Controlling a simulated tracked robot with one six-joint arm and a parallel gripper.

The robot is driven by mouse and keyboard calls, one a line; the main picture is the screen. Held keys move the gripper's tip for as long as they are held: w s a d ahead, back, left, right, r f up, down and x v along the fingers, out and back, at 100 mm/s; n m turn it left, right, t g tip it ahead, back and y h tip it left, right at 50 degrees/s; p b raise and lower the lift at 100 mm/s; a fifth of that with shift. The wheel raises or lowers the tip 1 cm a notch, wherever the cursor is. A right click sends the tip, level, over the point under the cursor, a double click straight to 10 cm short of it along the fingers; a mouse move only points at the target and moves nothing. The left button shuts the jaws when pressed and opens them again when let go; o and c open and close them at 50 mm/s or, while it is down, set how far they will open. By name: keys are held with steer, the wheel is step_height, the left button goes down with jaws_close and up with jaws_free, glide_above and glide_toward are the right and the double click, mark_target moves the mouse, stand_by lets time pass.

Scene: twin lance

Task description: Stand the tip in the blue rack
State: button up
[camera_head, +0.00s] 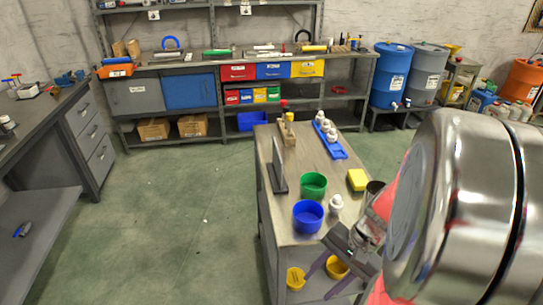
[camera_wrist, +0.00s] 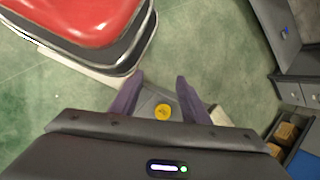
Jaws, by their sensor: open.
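The long blue rack (camera_head: 338,151) lies on the workbench toward its far right side, with several white rounded pieces in its far part and bare blue at the near end. A similar white piece (camera_head: 336,205), which may be the tip, stands upright on the bench just right of the blue cup. My gripper (camera_head: 320,286) is open, low at the bench's near edge, apart from that piece. In the wrist view my open gripper (camera_wrist: 159,84) shows two purple fingers with nothing held; neither the rack nor the white piece can be made out there.
A blue cup (camera_head: 308,217), green cup (camera_head: 313,186) and yellow block (camera_head: 357,180) are on the bench. A dark upright plate (camera_head: 279,178) and wooden block (camera_head: 288,135) stand at its left. Yellow cups (camera_head: 296,279) sit below. Green floor at left is clear.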

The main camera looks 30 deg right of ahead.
step_height(320, 180, down, 2)
steer(key=m+t+y, duration=0.2)
steer(key=m, duration=0.2)
steer(key=m+t+h, duration=0.6)
steer(key=m+t, duration=0.9)
steer(key=m, duration=0.3)
glide_toward(340, 203)
steer(key=s, duration=0.3)
steer(key=shift+w+d+r, duration=0.1)
steer(key=shift+w+r, duration=0.05)
steer(key=shift+r, duration=0.2)
steer(key=shift+w+a, duration=0.15)
steer(key=shift+w, duration=2)
steer(key=shift+w+a, duration=0.2)
steer(key=shift+w, duration=1.95)
steer(key=shift+w, duration=0.1)
steer(key=shift+w+a, duration=0.1)
steer(key=shift+w, duration=1.15)
steer(key=shift+w+a, duration=0.15)
steer(key=shift+w, duration=1.1)
